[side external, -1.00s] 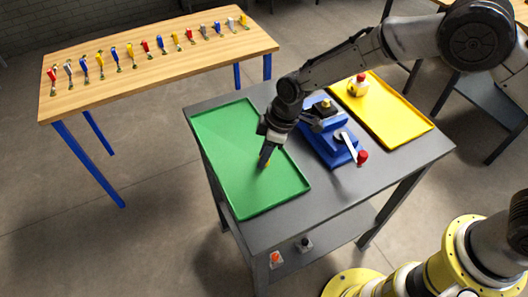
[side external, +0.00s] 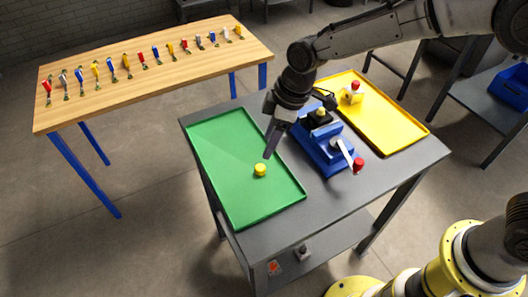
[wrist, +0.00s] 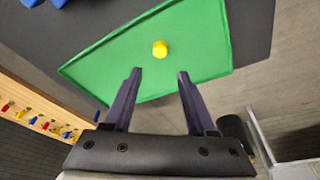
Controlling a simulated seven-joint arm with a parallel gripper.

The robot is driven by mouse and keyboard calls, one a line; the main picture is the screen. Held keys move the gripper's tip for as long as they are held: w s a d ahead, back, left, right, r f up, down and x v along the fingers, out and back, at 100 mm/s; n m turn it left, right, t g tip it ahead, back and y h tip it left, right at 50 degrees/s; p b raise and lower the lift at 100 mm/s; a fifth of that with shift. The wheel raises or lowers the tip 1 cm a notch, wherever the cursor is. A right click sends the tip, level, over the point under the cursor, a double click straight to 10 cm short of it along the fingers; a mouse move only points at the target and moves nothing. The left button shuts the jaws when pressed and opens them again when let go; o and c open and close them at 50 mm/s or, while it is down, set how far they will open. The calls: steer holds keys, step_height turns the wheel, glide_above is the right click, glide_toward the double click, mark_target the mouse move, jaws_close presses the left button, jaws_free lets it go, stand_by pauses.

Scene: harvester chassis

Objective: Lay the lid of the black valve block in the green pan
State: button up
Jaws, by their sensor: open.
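A small round yellow piece (side external: 260,170) lies in the green pan (side external: 225,150), and it also shows in the wrist view (wrist: 160,49). It looks like a lid, but I cannot tell for certain that it came from the black valve block. The black valve block (side external: 313,120) sits in the blue vise (side external: 325,152), with a small yellow part (side external: 321,111) on top. My gripper (side external: 268,155) is open and empty above the pan. In the wrist view its two fingers (wrist: 159,74) stand apart, and the yellow piece shows beyond the tips, clear of them.
A yellow tray (side external: 395,122) at the right holds a yellow part with a red top (side external: 352,94). The vise has a pale lever with a red ball (side external: 358,165). A wooden bench (side external: 150,70) with a row of coloured tools stands behind at the left. The rest of the pan is clear.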

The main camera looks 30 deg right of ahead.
steer(key=shift+v, duration=1.55)
steer(key=s+d+r+m+t, duration=0.1)
steer(key=s+d+r+m, duration=0.2)
steer(key=s+d+r, duration=0.4)
steer(key=s+d+r+m+t, duration=0.1)
steer(key=s+d+r+m, duration=0.15)
steer(key=d+r, duration=0.45)
steer(key=s+d+f+m+t+h, duration=0.1)
steer(key=s+d+m, duration=0.2)
steer(key=s+d, duration=0.2)
steer(key=s+d+f+m+h, duration=0.1)
steer(key=s+d+m, duration=0.2)
steer(key=s+d, duration=0.3)
steer(key=s, duration=0.5)
steer(key=shift+s+f+t+h, duration=0.15)
steer(key=shift+f+t+h, duration=0.15)
steer(key=shift+f+t, duration=0.1)
